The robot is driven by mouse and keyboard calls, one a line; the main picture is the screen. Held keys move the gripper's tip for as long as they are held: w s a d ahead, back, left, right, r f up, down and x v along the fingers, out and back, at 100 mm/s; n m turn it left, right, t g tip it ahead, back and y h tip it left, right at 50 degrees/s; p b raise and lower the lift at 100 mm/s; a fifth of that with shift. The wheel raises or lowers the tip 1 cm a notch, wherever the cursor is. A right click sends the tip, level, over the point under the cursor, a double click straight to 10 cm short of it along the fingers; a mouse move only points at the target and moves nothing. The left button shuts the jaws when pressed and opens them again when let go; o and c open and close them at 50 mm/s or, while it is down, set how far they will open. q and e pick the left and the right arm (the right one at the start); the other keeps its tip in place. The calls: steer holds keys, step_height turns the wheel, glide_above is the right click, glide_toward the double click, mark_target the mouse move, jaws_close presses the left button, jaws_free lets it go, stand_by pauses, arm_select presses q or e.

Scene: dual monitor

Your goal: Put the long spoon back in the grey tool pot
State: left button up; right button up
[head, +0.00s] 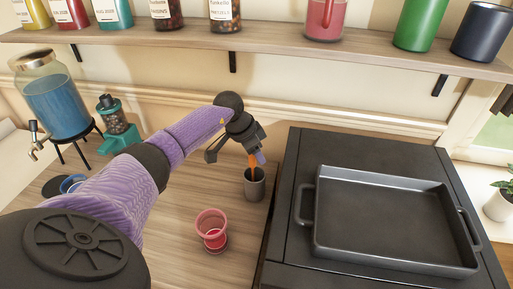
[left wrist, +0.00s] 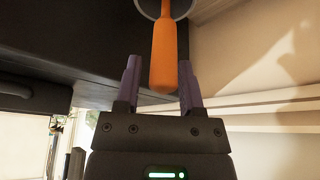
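The long spoon's orange handle (head: 253,164) stands up out of the grey tool pot (head: 255,187) on the counter, left of the black stove. The spoon's lower part is hidden in the pot. My left gripper (head: 240,156) is beside the handle's upper end. In the left wrist view the orange handle (left wrist: 163,50) lies between the two spread fingers (left wrist: 160,88), with a gap on each side. The pot's rim (left wrist: 143,9) shows around the spoon at the top. My left gripper is open and holds nothing. My right gripper is not in view.
A pink cup (head: 211,224) stands on the counter in front of the pot. A black tray with handles (head: 390,216) sits on the stove at the right. A blue drink dispenser (head: 55,98) and a teal grinder (head: 116,125) stand at the left. A shelf (head: 270,39) spans above.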

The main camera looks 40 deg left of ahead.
arm_select(q)
steer(key=shift+o, duration=0.9)
steer(key=p+v, duration=0.3)
steer(key=v, duration=0.7)
step_height(320, 180, up, 9)
steer(key=p, duration=1)
